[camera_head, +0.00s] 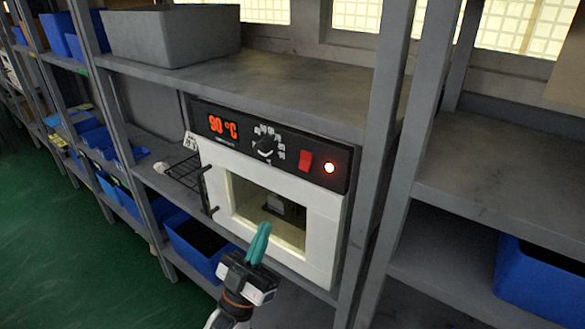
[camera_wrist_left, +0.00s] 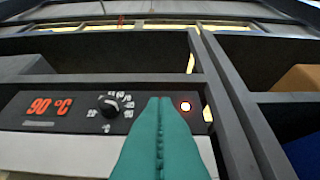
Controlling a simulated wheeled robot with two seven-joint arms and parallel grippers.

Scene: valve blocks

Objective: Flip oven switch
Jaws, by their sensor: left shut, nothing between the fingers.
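The oven (camera_head: 315,236) is white with a black control panel and sits on a grey shelf. Its panel shows a red 90 °C display (camera_head: 222,127), a round knob (camera_head: 266,146), a red rocker switch (camera_head: 305,161) and a glowing round light (camera_head: 329,168). My left gripper (camera_head: 262,228) has teal fingers, shut and empty, in front of the oven window and below the switch. In the left wrist view the shut fingertips (camera_wrist_left: 160,102) overlap the panel between the knob (camera_wrist_left: 109,106) and the lit light (camera_wrist_left: 185,106). The switch is hidden behind them there. My right gripper is not seen.
A grey bin (camera_head: 172,36) stands on the shelf above the oven. A black wire rack (camera_head: 182,172) lies left of it. Shelf posts (camera_head: 385,120) rise right of the oven. Blue bins (camera_head: 195,246) sit on lower shelves.

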